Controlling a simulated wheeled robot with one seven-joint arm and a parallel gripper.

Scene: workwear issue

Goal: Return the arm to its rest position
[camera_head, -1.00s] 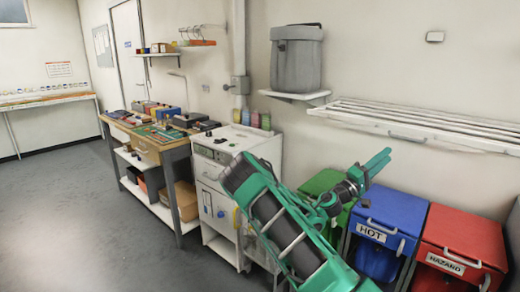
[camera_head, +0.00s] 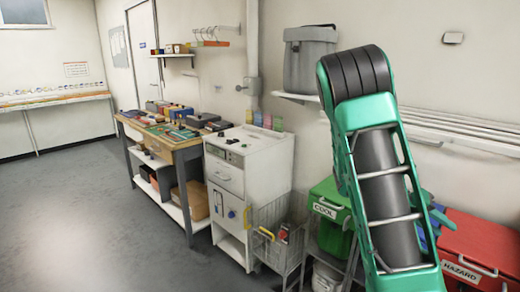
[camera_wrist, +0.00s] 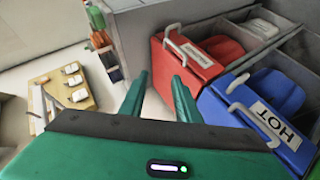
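My green arm rises nearly upright at the right of the head view, its black rounded joint at the top in front of the wall. My gripper (camera_wrist: 160,95) shows in the wrist view as two green fingers spread apart with nothing between them. It is open and points toward the red bin (camera_wrist: 205,60) and the blue bin marked HOT (camera_wrist: 250,100). In the head view the arm hides most of the blue bin, and I cannot make out the gripper clearly there.
The green bin marked COOL (camera_head: 329,205) stands left of my arm, and the red HAZARD bin (camera_head: 480,240) right of it. A wire basket (camera_head: 277,240) and white cabinet (camera_head: 248,170) stand further left, beside a workbench (camera_head: 185,152). The grey floor (camera_head: 110,220) at left is clear.

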